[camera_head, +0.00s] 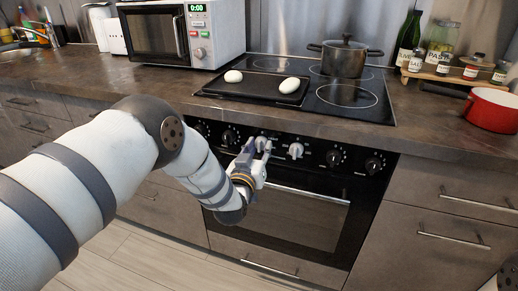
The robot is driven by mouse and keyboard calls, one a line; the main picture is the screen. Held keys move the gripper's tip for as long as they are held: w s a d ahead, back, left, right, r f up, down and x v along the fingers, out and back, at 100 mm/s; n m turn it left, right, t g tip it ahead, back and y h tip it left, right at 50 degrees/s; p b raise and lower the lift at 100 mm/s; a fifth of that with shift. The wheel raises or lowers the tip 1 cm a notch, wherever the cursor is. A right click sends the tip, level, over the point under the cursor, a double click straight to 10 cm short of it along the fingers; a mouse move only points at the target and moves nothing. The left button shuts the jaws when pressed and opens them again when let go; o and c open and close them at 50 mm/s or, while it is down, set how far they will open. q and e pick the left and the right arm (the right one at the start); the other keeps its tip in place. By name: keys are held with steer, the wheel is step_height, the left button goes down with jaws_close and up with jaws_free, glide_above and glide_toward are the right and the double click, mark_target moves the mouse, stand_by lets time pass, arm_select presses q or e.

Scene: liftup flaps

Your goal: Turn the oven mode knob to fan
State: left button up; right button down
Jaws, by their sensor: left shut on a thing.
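The oven (310,232) is built in below the counter, with a black panel holding a row of knobs. Two knobs are white and the others are black. My left gripper (262,147) is at the left white knob (261,141), with its fingers shut around it and covering part of it. The right white knob (296,150) is free, just to the right of the fingers. The markings are too small to read, so I cannot tell the mode setting or which knob sets it. My right gripper is not in view.
Black knobs (335,158) flank the white ones. The oven door handle (308,193) runs below the panel, close to my left gripper. On the hob above are a dark tray (262,91) with two white oval things and a lidded pot (343,60). A red pot (492,110) stands right.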

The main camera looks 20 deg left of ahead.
arm_select(q)
steer(key=o, duration=1.2)
steer(key=shift+c, duration=0.2)
steer(key=shift+s, duration=0.1)
steer(key=s, duration=1.1)
steer(key=shift+s+d, duration=0.2)
steer(key=shift+s, duration=0.2)
